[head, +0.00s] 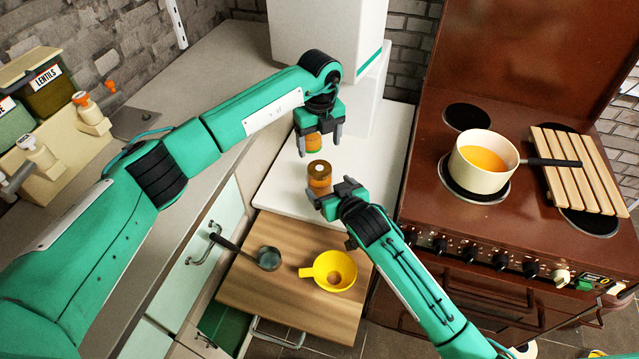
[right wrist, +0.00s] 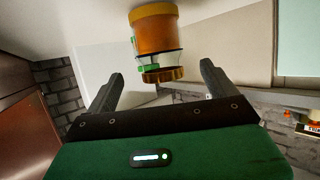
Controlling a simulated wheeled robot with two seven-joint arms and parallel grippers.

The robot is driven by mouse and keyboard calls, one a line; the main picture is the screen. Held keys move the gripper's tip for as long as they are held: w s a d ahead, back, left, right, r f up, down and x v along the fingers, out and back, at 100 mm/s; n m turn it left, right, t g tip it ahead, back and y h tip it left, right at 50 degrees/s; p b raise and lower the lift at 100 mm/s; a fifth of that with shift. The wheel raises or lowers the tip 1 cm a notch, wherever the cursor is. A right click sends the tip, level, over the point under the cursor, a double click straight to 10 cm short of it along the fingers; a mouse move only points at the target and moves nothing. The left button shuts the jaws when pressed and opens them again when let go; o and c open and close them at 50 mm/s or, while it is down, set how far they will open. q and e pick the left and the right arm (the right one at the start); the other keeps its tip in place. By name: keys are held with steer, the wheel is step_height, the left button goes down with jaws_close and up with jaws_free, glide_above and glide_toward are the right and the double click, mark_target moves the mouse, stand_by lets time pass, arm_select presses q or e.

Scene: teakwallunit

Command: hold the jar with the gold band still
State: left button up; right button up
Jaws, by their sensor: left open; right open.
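A small jar (head: 319,182) with orange contents and a brown-gold band at its lid stands on the white counter. My right gripper (head: 330,190) is open at the jar's near side, with gaps visible on both sides of the jar. My left gripper (head: 319,143) is open, pointing down, just behind the jar.
The pulled-out wooden board (head: 262,310) holds a yellow funnel (head: 335,271) and a dark ladle (head: 267,258). A pot of orange liquid (head: 483,160) and a slatted wooden rack (head: 575,172) sit on the brown stove to the right. A white block (head: 325,35) stands behind.

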mark_target(320, 168)
steer(key=x, duration=0.7)
steer(key=shift+w+a, duration=0.15)
steer(key=shift+w, duration=0.1)
steer(key=c, duration=1.3)
arm_select(q)
steer(key=shift+c, duration=1)
arm_select(e)
jaws_close()
arm_select(q)
steer(key=m, duration=0.4)
steer(key=shift+r, duration=0.1)
steer(key=m, duration=0.5)
steer(key=shift+r, duration=0.15)
steer(key=shift+f, duration=4)
